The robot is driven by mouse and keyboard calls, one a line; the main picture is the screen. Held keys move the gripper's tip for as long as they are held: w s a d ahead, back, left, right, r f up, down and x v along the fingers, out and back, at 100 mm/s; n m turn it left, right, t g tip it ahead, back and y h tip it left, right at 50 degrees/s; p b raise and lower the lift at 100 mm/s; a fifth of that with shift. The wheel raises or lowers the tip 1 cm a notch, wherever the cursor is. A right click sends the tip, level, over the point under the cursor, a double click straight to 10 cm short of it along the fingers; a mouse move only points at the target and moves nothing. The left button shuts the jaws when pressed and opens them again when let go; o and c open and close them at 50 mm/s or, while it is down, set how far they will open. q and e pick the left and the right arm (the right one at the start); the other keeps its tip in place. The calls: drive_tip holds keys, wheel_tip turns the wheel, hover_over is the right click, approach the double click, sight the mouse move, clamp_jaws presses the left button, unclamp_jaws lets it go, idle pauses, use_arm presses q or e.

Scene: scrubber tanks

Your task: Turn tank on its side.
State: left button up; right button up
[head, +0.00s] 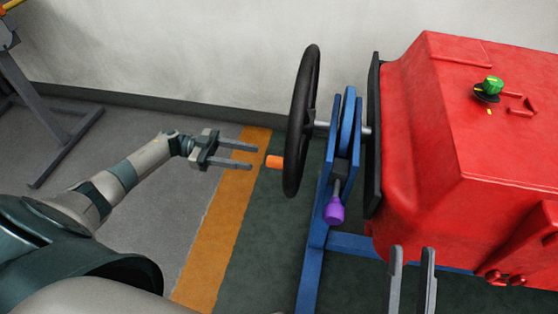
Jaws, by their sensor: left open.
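The red tank (445,130) fills the right side of the head view, mounted on a blue stand (310,265) with its broad face up. A black handwheel (312,80) stands left of it, joined by a shaft. An orange handle (274,162) sticks out from the wheel's left side. A purple knob (334,211) hangs below the blue bracket. My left gripper (256,157) is open and empty, its fingertips just left of the orange handle, apart from it. My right gripper (412,252) shows only its fingers at the bottom edge, spread with nothing visible between them, in front of the tank.
A green knob (490,87) sits on top of the tank. A white wall (190,50) runs behind. An orange floor stripe (213,245) borders the dark green floor (262,250). A grey metal frame (60,150) stands at the far left.

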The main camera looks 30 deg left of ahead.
sight(279, 162)
use_arm(q)
drive_tip(key=x, duration=1)
drive_tip(key=shift+d, duration=0.15)
clamp_jaws()
